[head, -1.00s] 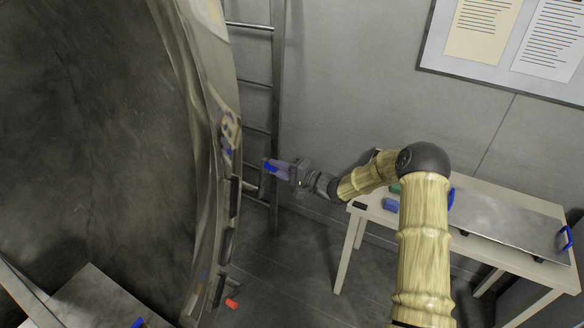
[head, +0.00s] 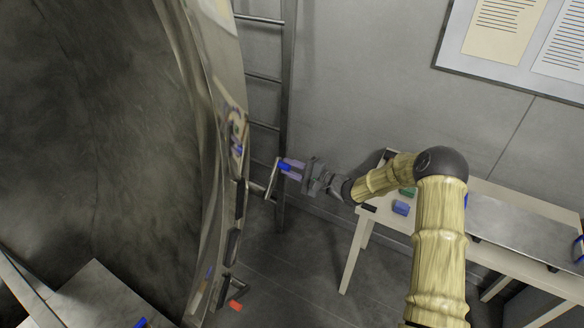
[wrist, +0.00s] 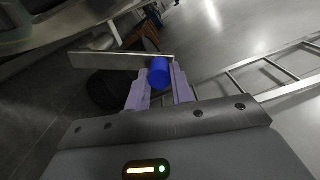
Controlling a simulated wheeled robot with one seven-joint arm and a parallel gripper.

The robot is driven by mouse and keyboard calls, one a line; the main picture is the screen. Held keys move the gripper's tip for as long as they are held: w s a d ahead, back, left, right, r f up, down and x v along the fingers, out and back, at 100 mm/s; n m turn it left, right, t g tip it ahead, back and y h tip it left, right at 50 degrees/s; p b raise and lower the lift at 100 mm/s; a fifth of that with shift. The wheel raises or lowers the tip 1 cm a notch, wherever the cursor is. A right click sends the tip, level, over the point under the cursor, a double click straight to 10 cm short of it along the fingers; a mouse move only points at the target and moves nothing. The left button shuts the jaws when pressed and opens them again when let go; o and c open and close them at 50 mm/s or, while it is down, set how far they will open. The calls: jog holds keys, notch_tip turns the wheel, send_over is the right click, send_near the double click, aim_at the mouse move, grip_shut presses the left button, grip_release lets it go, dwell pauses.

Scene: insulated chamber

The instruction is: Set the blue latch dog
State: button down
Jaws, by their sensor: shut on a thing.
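The blue latch dog shows as a blue grip (head: 285,166) on a thin metal lever (head: 271,183), beside the round chamber rim (head: 230,170) in the head view. My gripper (head: 289,168) is shut on the blue grip, reaching it from the right. In the wrist view the blue grip (wrist: 159,72) lies between the two pale purple fingers of my gripper (wrist: 158,88). The flat metal lever (wrist: 108,61) extends left from the grip there. The lever hangs down and slightly left in the head view; I cannot clearly see where it joins the rim.
A red-orange grip (head: 235,305) is low on the rim. A ladder (head: 288,90) stands against the wall behind my gripper. A table (head: 350,255) at right carries a blue block (head: 400,207), a green block (head: 407,191) and a metal plate (head: 515,230). Floor between is clear.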

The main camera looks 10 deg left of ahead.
jog(key=shift+d+f, duration=0.1)
jog(key=shift+f, duration=0.05)
jog(key=c, duration=1.2)
grip_release()
jog(key=shift+w, duration=0.2)
jog(key=shift+s+d, duration=0.2)
jog(key=shift+s, duration=0.05)
jog(key=b+v, duration=0.6)
jog(key=v, duration=1)
jog(key=shift+d, duration=0.45)
